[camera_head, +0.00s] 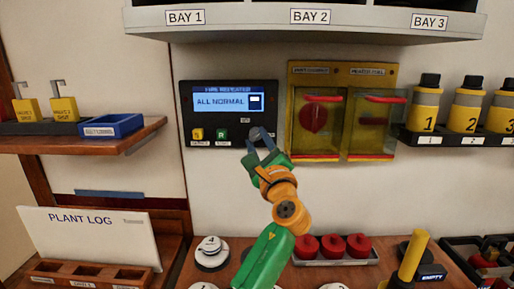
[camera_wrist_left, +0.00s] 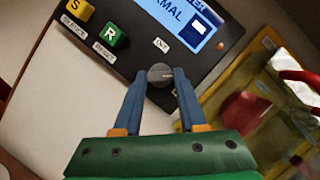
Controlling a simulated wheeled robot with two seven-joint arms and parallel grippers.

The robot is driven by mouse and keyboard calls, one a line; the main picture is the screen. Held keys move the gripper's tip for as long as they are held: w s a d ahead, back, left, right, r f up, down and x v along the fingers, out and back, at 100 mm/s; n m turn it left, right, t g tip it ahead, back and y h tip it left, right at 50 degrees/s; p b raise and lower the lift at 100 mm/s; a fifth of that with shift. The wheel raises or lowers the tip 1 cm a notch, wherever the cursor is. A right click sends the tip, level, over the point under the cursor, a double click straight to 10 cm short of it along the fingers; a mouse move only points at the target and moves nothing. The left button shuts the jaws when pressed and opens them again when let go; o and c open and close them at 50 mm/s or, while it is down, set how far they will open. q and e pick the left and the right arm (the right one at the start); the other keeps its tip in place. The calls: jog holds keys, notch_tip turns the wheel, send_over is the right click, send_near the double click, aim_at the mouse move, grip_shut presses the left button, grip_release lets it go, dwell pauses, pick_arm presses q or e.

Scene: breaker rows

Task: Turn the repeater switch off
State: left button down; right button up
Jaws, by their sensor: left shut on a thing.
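The black repeater panel (camera_head: 228,88) hangs on the wall, with a lit blue screen (camera_head: 228,102) reading ALL NORMAL. At its lower right is a round grey knob, the repeater switch (camera_wrist_left: 160,73), under a small label that I cannot read for sure. My left gripper (camera_head: 259,141) reaches up from below. In the left wrist view its two fingers (camera_wrist_left: 159,79) stand on either side of the knob, shut on it. The fingers partly hide the knob, and I cannot tell which position it points to. My right gripper is not in view.
A yellow S button (camera_head: 197,134) and a green R button (camera_head: 221,134) sit left of the switch. Right of the panel are two clear yellow-tinted covers (camera_head: 330,140) over red parts. Below stand red knobs (camera_head: 333,246) and white-topped discs (camera_head: 211,251). A shelf (camera_head: 300,29) juts out above.

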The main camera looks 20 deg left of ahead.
pick_arm(q)
jog(key=shift+d+r+n+g, duration=0.15)
jog(key=shift+n+g, duration=0.35)
jog(key=shift+n, duration=0.6)
jog(key=shift+r+n+g+p, duration=0.15)
jog(key=shift+n+g+p, duration=0.25)
jog(key=shift+n, duration=0.7)
jog(key=n+p, duration=0.1)
jog(key=n, duration=0.1)
jog(key=n+g+p, duration=0.1)
jog(key=n, duration=0.2)
jog(key=shift+r+g+p, duration=0.15)
jog(key=shift+g+p, duration=0.15)
jog(key=shift+h, duration=0.3)
